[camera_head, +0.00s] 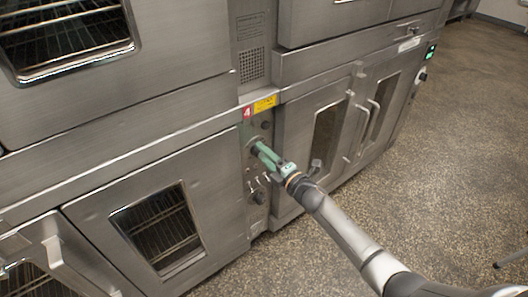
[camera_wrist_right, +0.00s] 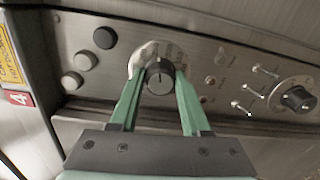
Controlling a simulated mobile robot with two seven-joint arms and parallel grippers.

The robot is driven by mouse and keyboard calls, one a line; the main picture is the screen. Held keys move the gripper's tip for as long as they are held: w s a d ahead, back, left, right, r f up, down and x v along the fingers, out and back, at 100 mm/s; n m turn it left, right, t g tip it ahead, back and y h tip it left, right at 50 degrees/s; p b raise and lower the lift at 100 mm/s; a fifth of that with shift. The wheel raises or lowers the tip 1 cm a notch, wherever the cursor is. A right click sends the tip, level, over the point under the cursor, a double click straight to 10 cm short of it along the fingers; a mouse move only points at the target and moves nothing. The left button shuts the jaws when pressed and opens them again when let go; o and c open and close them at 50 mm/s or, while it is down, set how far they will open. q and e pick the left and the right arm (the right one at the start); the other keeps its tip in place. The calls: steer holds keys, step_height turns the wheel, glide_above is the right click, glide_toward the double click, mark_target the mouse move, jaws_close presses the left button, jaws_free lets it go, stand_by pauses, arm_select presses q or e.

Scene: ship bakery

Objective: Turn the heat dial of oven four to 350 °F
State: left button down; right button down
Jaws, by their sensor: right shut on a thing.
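The heat dial (camera_wrist_right: 160,82) is a round dark knob with a lighter face on a pale scale plate (camera_wrist_right: 143,55). The scale's numbers are too small to read. My right gripper (camera_wrist_right: 161,76) has green fingers, one on each side of the dial, and is shut on it. In the head view my right gripper (camera_head: 259,150) reaches the narrow control panel of oven four and largely hides the dial. A red label with a 4 (camera_head: 247,113) marks the panel; it also shows in the wrist view (camera_wrist_right: 18,98). My left gripper is not in view.
A second dark knob (camera_wrist_right: 297,98) and several small toggle switches (camera_wrist_right: 265,70) share the panel. Round buttons (camera_wrist_right: 72,81) sit on its other side. A yellow label (camera_head: 265,104) is above. Oven doors with handles (camera_head: 357,125) flank the panel. The speckled floor (camera_head: 440,160) is open at right.

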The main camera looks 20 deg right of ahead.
arm_select(q)
steer(key=p, duration=0.1)
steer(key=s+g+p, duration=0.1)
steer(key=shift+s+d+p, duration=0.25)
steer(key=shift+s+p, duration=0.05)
arm_select(e)
steer(key=m, duration=1)
steer(key=shift+f+y, duration=0.1)
steer(key=shift+y, duration=0.2)
steer(key=shift+m, duration=0.3)
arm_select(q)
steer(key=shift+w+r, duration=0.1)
arm_select(e)
steer(key=shift+c, duration=1.8)
jaws_free()
arm_select(q)
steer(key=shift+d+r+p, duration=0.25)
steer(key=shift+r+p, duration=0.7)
steer(key=shift+p, duration=0.6)
arm_select(e)
steer(key=v, duration=1.2)
steer(key=shift+s, duration=0.2)
